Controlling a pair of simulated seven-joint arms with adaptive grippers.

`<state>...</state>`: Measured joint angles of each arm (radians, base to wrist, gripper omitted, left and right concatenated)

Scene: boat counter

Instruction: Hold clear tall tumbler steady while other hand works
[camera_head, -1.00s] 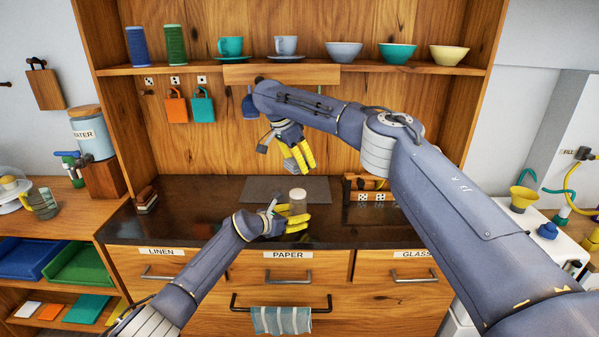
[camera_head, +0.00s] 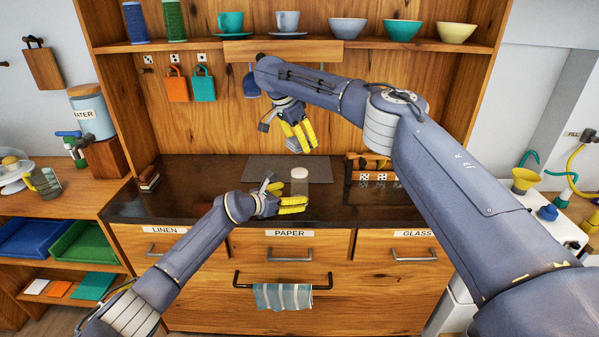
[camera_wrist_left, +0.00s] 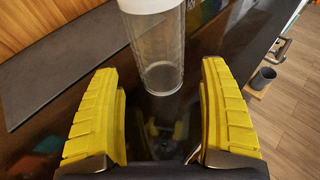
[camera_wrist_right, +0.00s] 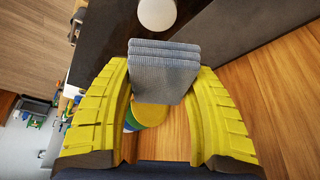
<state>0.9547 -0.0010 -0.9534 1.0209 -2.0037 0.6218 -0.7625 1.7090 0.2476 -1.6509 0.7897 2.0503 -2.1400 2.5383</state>
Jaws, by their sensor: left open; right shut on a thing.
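The clear tall tumbler (camera_wrist_left: 158,52) stands upright on the dark counter, with a white top. In the left wrist view it is just beyond the fingertips, apart from both fingers. The head view shows its white top (camera_head: 299,174). My left gripper (camera_head: 285,196) is open and empty, low at the counter's front, beside the tumbler. My right gripper (camera_head: 303,135) is higher, in front of the wooden back panel. In the right wrist view it is shut on a folded grey cloth (camera_wrist_right: 165,68). The tumbler's white top (camera_wrist_right: 156,14) lies beyond the cloth.
A dark grey mat (camera_head: 255,168) lies on the counter (camera_head: 180,195) behind the tumbler. A wooden rack with dice (camera_head: 372,172) stands to its right. A shelf with cups and bowls (camera_head: 400,31) runs above. The counter's left part is mostly clear.

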